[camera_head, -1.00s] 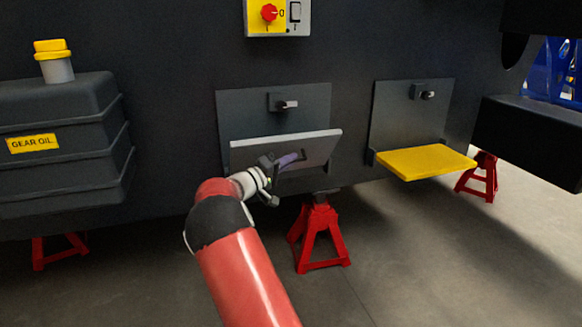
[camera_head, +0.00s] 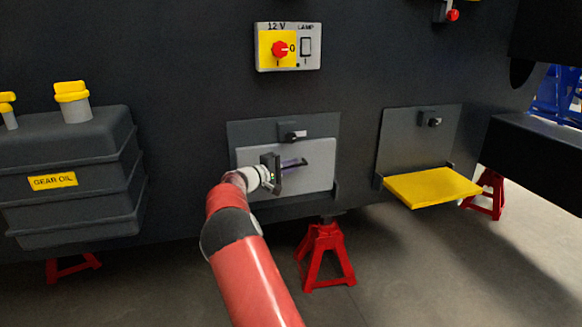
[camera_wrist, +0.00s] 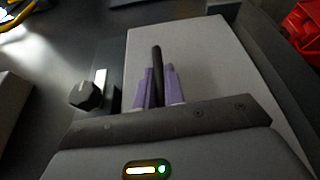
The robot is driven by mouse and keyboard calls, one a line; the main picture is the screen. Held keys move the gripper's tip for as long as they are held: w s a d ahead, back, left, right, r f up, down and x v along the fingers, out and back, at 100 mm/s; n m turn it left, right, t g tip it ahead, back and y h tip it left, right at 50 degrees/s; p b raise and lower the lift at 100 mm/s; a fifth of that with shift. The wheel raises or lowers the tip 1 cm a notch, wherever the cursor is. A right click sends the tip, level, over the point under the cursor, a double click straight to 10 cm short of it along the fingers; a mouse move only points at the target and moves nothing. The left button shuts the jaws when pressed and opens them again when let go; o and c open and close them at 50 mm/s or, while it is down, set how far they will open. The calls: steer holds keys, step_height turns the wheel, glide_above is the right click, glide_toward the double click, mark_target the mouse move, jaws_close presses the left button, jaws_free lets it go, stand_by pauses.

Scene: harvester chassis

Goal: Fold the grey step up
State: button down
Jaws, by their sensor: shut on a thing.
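The grey step (camera_head: 315,178) stands nearly upright against its dark back plate (camera_head: 240,130), in the middle of the head view. In the wrist view its grey panel (camera_wrist: 205,62) fills the middle. My gripper (camera_head: 292,163) is at the panel's face, its purple fingers shut on the dark bar handle (camera_wrist: 157,60). The fingers stand on both sides of the bar in the wrist view. A latch with a knob (camera_head: 297,135) sits on the back plate just above the step's top edge. The knob (camera_wrist: 85,95) also shows at the left in the wrist view.
A yellow step (camera_head: 432,187) is folded down at the right, with its own latch (camera_head: 433,121) above. A switch box (camera_head: 288,47) is above the grey step. A gear oil tank (camera_head: 70,180) stands at the left. Red stands (camera_head: 325,258) are below.

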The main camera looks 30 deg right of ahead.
steer(key=shift+w+r, duration=0.1)
steer(key=shift+r, duration=0.2)
steer(key=c, duration=1.8)
jaws_free()
steer(key=o, duration=0.3)
steer(key=shift+f, duration=0.2)
steer(key=s+a+b, duration=0.1)
steer(key=a, duration=0.6)
steer(key=shift+a, duration=0.3)
steer(key=shift+s+r, duration=0.1)
